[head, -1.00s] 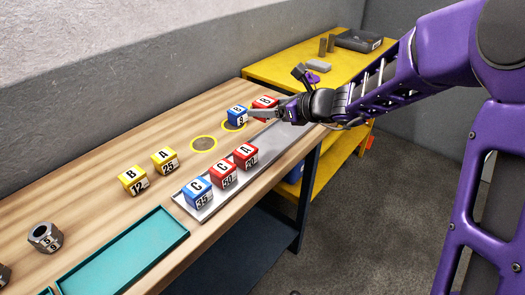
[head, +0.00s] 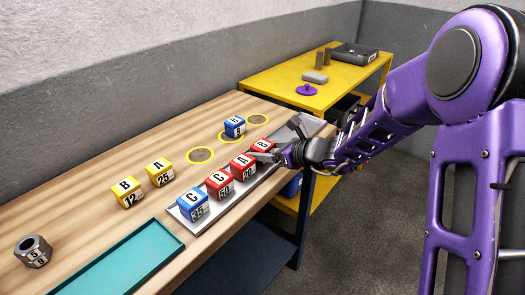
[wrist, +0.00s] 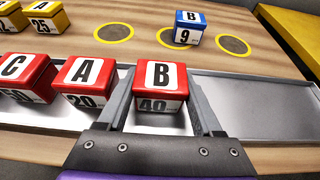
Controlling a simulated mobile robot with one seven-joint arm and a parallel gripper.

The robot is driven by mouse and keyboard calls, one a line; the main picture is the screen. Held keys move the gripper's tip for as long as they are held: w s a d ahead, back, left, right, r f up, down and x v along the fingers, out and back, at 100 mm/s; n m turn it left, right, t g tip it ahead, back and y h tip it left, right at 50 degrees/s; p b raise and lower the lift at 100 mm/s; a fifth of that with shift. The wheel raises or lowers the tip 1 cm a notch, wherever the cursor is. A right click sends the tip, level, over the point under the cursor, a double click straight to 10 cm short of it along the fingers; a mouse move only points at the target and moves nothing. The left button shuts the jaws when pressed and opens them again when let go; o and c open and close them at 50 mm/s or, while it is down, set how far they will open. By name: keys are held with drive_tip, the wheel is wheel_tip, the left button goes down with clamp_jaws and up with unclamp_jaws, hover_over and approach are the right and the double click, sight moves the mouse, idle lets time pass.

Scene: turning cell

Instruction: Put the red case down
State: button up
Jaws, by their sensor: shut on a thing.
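The red case marked B 40 (wrist: 160,88) is between the two fingers of my gripper (wrist: 163,98), which is shut on it. In the head view the red case (head: 262,146) is at the right end of a row of cases, beside the red A 20 case (head: 243,166), with my gripper (head: 272,155) at its right side. It is upright and at or just above the metal tray (wrist: 255,105); I cannot tell whether its base touches. A small gap separates it from the red A case (wrist: 84,80) in the wrist view.
Red C 50 (head: 219,185) and blue C 35 (head: 193,205) fill the tray's left part; its right part is empty. A blue B 9 case (head: 234,126) stands on a yellow ring. Two rings (head: 200,155) (head: 257,119) are bare. Yellow cases (head: 126,192) (head: 159,172) stand left.

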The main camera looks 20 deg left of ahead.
drive_tip(key=shift+f, duration=0.2)
drive_tip(key=o, duration=1.2)
drive_tip(key=shift+o, duration=0.2)
drive_tip(key=shift+d+r, duration=0.15)
drive_tip(key=shift+r, duration=0.2)
drive_tip(key=p+v, duration=0.1)
drive_tip(key=v, duration=1)
drive_tip(key=shift+d+p, duration=0.25)
drive_tip(key=shift+p, duration=0.05)
drive_tip(key=shift+s+d+r, duration=0.1)
drive_tip(key=shift+r, duration=0.05)
